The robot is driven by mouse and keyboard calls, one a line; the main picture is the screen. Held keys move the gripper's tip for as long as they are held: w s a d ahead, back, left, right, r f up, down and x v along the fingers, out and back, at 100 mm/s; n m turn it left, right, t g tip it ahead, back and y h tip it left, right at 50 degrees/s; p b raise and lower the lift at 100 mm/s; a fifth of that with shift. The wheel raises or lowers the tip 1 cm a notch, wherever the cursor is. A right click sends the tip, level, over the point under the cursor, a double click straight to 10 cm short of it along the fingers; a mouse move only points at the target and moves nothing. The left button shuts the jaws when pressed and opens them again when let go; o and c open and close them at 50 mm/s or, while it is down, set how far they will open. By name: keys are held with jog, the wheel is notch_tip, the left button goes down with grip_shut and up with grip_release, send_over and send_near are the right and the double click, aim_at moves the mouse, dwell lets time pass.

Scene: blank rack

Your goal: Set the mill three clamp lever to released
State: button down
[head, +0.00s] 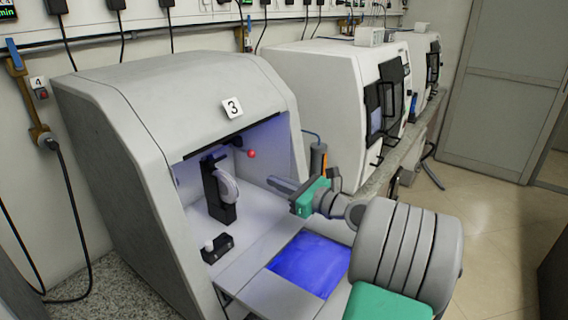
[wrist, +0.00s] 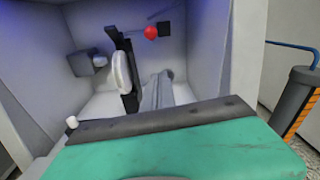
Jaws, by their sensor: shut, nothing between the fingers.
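Mill three (head: 130,110) is the near white machine with a "3" label (head: 232,108) and an open front. Inside, at the back wall, a lever with a red ball knob (head: 251,153) sits beside a dark mount. The knob also shows in the wrist view (wrist: 151,32), pointing out towards the camera. Its arm is mostly hidden behind the ball, so I cannot tell its angle well. My gripper (head: 279,184) is shut and empty at the right of the machine's opening. In the wrist view its fingers (wrist: 157,90) point inward, below the knob and apart from it.
A black upright holder with a pale rounded part (head: 228,186) stands inside, left of the knob. A small black box with a white knob (head: 217,248) sits near the front left. A blue-lit panel (head: 308,264) lies in front. More machines (head: 325,85) stand behind.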

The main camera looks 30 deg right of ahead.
jog(key=w+a+r+p, duration=0.1)
jog(key=w+a+r, duration=0.1)
jog(key=w, duration=0.3)
jog(key=shift+w+a+r, duration=0.2)
jog(key=shift+a+r, duration=0.05)
jog(key=shift+r, duration=0.45)
